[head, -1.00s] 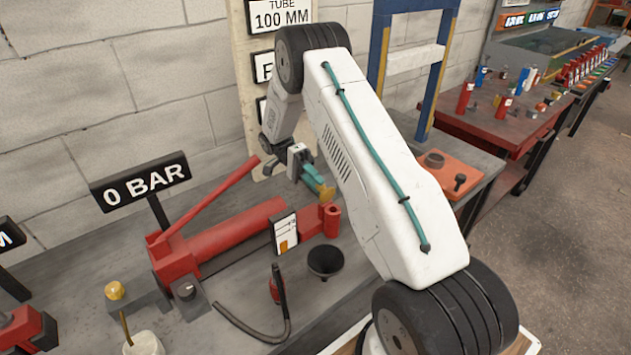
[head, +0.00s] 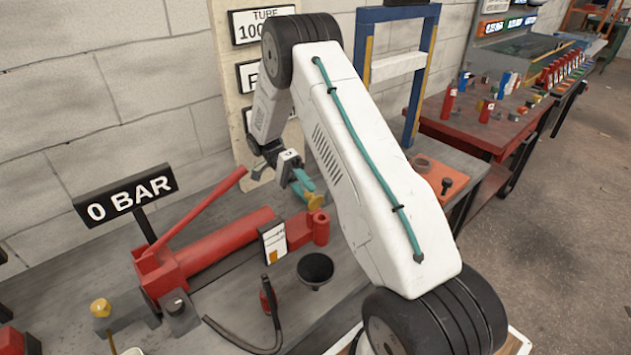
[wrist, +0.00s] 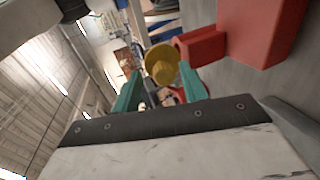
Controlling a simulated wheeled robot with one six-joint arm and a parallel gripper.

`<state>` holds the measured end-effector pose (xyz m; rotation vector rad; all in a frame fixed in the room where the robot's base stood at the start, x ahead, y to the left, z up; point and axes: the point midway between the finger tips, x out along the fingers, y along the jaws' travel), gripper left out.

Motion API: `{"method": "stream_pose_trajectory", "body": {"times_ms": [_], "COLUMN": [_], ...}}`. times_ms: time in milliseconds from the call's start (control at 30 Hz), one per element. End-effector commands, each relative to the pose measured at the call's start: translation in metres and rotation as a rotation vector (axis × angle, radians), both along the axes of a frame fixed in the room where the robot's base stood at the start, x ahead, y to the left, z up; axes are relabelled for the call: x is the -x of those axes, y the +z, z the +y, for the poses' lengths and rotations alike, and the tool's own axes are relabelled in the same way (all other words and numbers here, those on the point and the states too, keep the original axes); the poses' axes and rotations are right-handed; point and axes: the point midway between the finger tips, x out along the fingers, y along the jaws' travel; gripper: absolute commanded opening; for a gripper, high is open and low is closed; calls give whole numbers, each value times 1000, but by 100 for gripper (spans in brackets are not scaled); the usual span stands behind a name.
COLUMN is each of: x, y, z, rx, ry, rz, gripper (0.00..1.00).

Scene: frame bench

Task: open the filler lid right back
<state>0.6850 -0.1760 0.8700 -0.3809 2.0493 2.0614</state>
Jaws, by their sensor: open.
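The filler lid (head: 315,202) is a small yellow, brass-coloured piece at the top of the red filler neck (head: 321,229), at the right end of the red hand pump (head: 225,243). It looks raised and tilted above the neck, but its exact angle is hard to tell. My gripper (head: 303,184) is open, with teal fingers just left of and above the lid. In the wrist view the lid (wrist: 162,64) shows as a round yellow disc at the opening between my spread fingertips (wrist: 160,86). Whether a finger touches it cannot be told.
A black funnel (head: 315,270) and a hose with a red end (head: 267,298) lie in front of the pump. A white label card (head: 273,243) stands against it. The red pump handle (head: 205,210) slants up at left. A blue frame (head: 418,90) stands behind my arm.

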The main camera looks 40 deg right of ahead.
Motion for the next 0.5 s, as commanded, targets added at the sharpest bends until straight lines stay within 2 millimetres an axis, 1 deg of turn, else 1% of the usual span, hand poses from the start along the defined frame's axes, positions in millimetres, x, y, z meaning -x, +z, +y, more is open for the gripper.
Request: {"method": "stream_pose_trajectory", "body": {"times_ms": [33,133,500], "x": [3,8,30], "y": [5,8,15], "z": [0,0,-1], "rx": [-1,-5,-18], "ry": [-1,-2,-2], "rz": [-48,-147,-511], "gripper": [43,43,43]}}
